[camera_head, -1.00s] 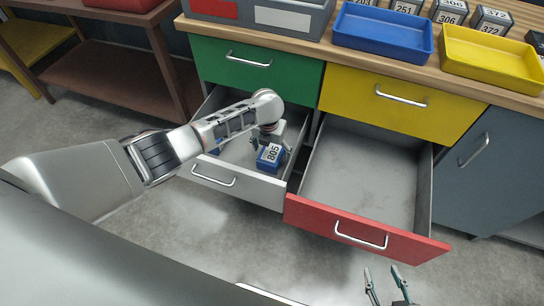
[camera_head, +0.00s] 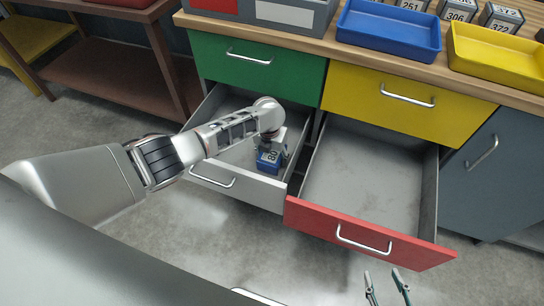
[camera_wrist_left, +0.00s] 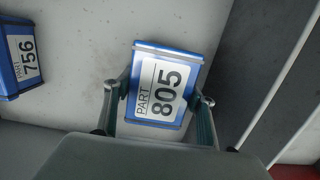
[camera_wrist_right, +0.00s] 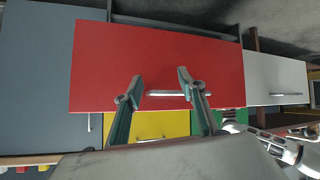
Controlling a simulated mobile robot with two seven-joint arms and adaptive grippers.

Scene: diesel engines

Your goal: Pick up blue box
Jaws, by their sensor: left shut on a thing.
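The blue box (camera_head: 268,160) has a white label reading 805 in the left wrist view (camera_wrist_left: 166,88). It sits in the open white-fronted drawer (camera_head: 250,188). My left gripper (camera_head: 272,150) is over the box, with its fingers on both sides of it and shut on it in the left wrist view (camera_wrist_left: 163,95). My right gripper (camera_head: 386,280) is open and empty, in front of the red drawer (camera_head: 370,238); the right wrist view (camera_wrist_right: 157,85) shows its fingers apart.
A second blue box (camera_wrist_left: 22,60), labelled 756, lies in the same drawer. The open red drawer looks empty. A blue tray (camera_head: 388,30) and a yellow tray (camera_head: 495,55) stand on the worktop. Green (camera_head: 230,70) and yellow (camera_head: 385,105) drawers above are closed.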

